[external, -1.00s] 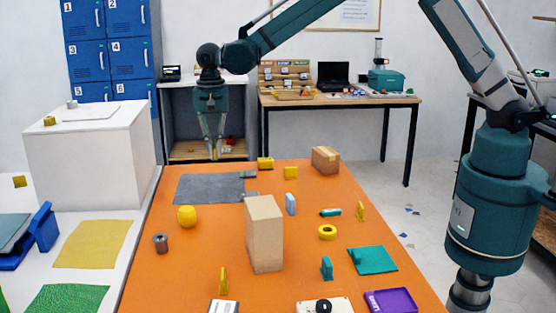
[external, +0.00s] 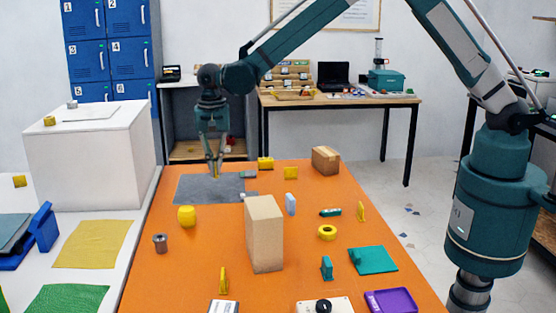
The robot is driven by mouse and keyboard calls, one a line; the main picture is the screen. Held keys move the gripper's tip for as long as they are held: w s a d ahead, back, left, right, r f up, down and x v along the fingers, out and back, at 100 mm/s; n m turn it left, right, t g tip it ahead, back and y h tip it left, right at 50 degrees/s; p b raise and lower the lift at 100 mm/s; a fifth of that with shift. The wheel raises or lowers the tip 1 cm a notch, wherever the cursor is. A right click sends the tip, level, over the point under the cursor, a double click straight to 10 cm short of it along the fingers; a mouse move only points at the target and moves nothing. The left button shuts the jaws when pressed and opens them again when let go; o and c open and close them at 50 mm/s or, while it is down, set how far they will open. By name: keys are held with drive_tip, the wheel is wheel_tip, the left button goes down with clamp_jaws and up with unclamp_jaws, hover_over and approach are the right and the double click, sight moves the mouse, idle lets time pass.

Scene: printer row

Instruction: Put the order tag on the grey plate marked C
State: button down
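My gripper (external: 215,172) points down over the dark grey flat sheet (external: 190,190) at the far left of the orange table. Its fingers slant toward each other and their tips look close together. A small yellowish patch shows at the tips, too small to tell whether it is held. A small dark grey block or plate (external: 248,174) lies at the sheet's far right corner. No letter C is readable on any grey surface, and I cannot pick out the order tag with certainty.
A tall tan box (external: 264,235) stands mid-table. Around it are a yellow barrel-like object (external: 187,216), a light blue block (external: 291,204), a yellow ring (external: 327,232) and a brown carton (external: 325,160). A white box (external: 90,155) stands left of the table.

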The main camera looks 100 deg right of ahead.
sight(216, 176)
drive_tip(key=shift+f, duration=0.1)
drive_tip(key=shift+f, duration=1.8)
drive_tip(key=shift+f+b, duration=0.1)
drive_tip(key=shift+b, duration=0.2)
drive_tip(key=c, duration=2.7)
unclamp_jaws()
drive_tip(key=shift+o, duration=0.2)
wheel_tip(216, 176, up, 12)
drive_tip(key=shift+r+p, duration=0.1)
drive_tip(key=shift+p, duration=0.6)
